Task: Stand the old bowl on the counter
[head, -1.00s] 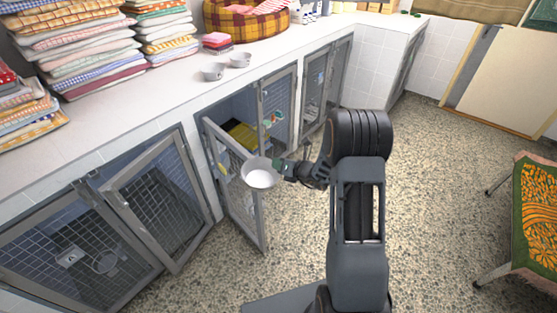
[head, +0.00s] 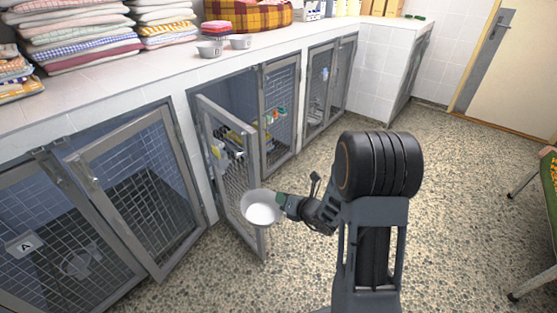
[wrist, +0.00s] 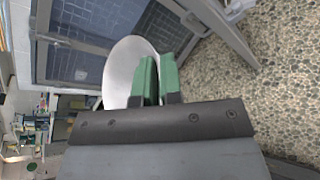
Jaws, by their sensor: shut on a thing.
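A white bowl (head: 262,208) is held in my gripper (head: 283,201) in front of the open middle kennel door, below counter height. In the wrist view the bowl (wrist: 122,66) sits at the green fingertips (wrist: 157,78), which are shut on its rim. The bowl looks upright and empty in the head view. The white tiled counter (head: 150,80) runs along the back, above the kennels. Two small grey bowls stand on it, one at the left (head: 210,48) and one at the right (head: 241,42).
Kennel doors stand open at the left (head: 140,190) and middle (head: 232,165). The speckled floor (head: 470,180) is open.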

